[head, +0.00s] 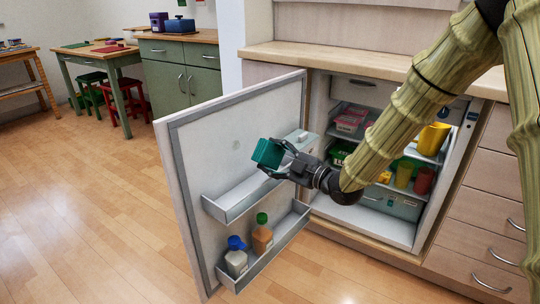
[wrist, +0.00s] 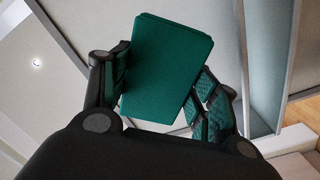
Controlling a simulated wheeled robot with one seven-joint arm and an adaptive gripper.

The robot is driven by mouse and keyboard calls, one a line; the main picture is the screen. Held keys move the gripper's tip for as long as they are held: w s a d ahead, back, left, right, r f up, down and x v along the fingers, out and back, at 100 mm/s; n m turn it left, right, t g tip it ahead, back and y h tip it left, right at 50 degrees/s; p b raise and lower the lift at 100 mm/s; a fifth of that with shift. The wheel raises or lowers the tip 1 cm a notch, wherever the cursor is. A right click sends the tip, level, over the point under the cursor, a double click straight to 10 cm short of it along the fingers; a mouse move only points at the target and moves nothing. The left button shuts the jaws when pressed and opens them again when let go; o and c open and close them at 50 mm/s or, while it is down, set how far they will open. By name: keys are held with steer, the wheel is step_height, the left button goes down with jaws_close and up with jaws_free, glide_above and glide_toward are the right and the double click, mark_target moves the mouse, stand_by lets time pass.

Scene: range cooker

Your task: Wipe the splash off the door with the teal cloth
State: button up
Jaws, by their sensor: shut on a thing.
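My gripper (head: 272,158) is shut on the teal cloth (head: 268,152), a folded block that stands out past the fingertips. In the wrist view the cloth (wrist: 168,62) sits between both fingers. The open fridge door (head: 205,130) shows its pale inner panel to the left of the cloth. A faint grey round mark (head: 236,145), which looks like the splash, is on that panel a little left of the cloth. A small pale spot (wrist: 36,62) shows on a grey surface at the left of the wrist view; I cannot tell if it is the same mark. The cloth appears apart from the panel.
An upper door shelf (head: 228,206) lies below my gripper. The lower door shelf (head: 270,256) holds a blue-capped bottle (head: 236,257) and a green-capped bottle (head: 262,234). The open fridge with food containers (head: 350,120) is to the right. The floor left of the door is clear.

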mark_target(235, 144)
steer(key=shift+w+a, duration=0.1)
stand_by(0.4)
steer(key=shift+w+a+r+p, duration=0.15)
steer(key=shift+w+a+r, duration=0.1)
steer(key=shift+w+a, duration=0.45)
steer(key=shift+w+a+r+p, duration=0.2)
steer(key=shift+w+a+r, duration=0.1)
steer(key=shift+w+a, duration=0.4)
steer(key=shift+w+a+r+p, duration=0.15)
steer(key=shift+w+a+r, duration=0.1)
steer(key=shift+w+a, duration=0.45)
steer(key=shift+a, duration=0.15)
steer(key=shift+x, duration=0.95)
steer(key=shift+s+a, duration=0.15)
steer(key=shift+s+a, duration=1.15)
steer(key=shift+s, duration=0.25)
steer(key=shift+a, duration=0.15)
steer(key=shift+w, duration=0.1)
steer(key=shift+w, duration=0.1)
